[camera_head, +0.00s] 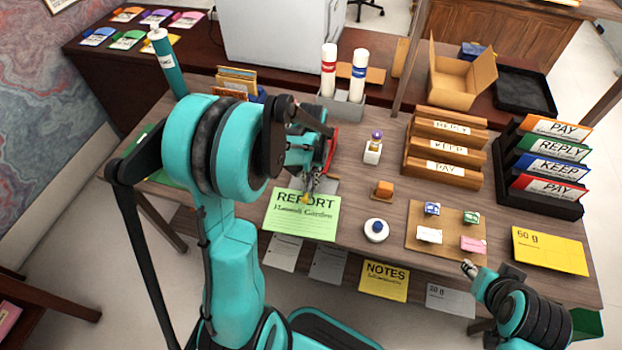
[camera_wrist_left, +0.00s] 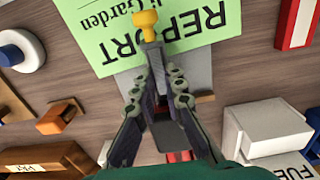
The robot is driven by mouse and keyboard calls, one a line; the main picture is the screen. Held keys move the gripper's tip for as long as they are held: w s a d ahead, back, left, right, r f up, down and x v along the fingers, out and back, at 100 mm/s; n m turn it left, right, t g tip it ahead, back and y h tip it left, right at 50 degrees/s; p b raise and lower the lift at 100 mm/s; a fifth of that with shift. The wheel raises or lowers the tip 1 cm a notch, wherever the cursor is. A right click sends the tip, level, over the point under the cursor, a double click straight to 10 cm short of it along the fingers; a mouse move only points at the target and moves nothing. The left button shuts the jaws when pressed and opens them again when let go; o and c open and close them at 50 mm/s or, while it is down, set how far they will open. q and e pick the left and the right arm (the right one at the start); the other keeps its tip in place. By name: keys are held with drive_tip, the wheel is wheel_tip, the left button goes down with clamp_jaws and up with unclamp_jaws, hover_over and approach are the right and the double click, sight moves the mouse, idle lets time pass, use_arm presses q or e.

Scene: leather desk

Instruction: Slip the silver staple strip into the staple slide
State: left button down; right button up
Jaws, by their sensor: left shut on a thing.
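My left gripper (camera_head: 314,183) is over the top edge of the green report sheet (camera_head: 300,215). In the left wrist view its fingers (camera_wrist_left: 158,80) close on a narrow silver-grey bar, which I take for the silver staple strip (camera_wrist_left: 155,62). A yellow knob (camera_wrist_left: 146,20) shows at the bar's far end, over the sheet. A grey flat piece (camera_wrist_left: 190,72) lies under the fingers; I cannot tell whether it is the staple slide. A red part (camera_head: 332,146) shows behind the gripper, mostly hidden. My right gripper (camera_head: 469,268) is low at the right, its jaws too small to read.
An orange block on a brown base (camera_head: 383,189), a round white holder with a blue top (camera_head: 376,229) and a stamp board (camera_head: 420,245) stand to the right. Wooden racks (camera_head: 445,150) and a black sorter (camera_head: 540,195) stand farther right. Bare wood lies between them.

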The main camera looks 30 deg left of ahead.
sight(311, 183)
use_arm(q)
drive_tip(key=c, duration=1.6)
unclamp_jaws()
drive_tip(key=shift+r+p, duration=0.5)
drive_tip(key=shift+r, duration=0.05)
wheel_tip(311, 183, up, 11)
drive_tip(key=p, duration=0.4)
drive_tip(key=s+d+r+m+t, duration=0.2)
drive_tip(key=s+d+r+t, duration=0.5)
drive_tip(key=s+d, duration=0.3)
drive_tip(key=shift+s+d+r+m, duration=0.15)
drive_tip(key=shift+s+d+m, duration=0.25)
drive_tip(key=shift+s, duration=0.45)
